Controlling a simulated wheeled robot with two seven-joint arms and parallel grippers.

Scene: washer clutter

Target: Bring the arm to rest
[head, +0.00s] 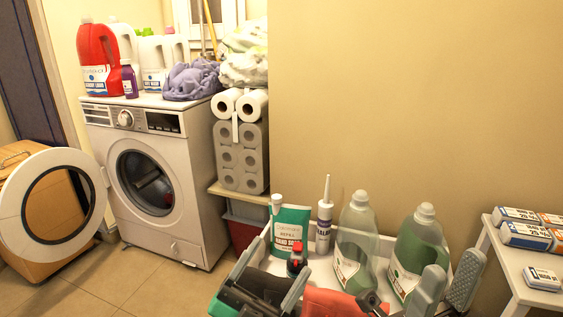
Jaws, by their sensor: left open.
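My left gripper (280,258) is at the bottom centre of the head view, in front of the green refill pouch. Its two grey fingers are spread apart with nothing held between them. My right gripper (454,264) is at the lower right, just in front of the green bottles. Its grey fingers stand apart with a visible gap and nothing held.
A white tray (262,246) holds a green pouch (289,226), a sealant tube (324,220) and green bottles (418,245). A white table (520,281) with boxes stands right. The washer (152,170) is at left, beside a round open door (18,206). Floor before it is clear.

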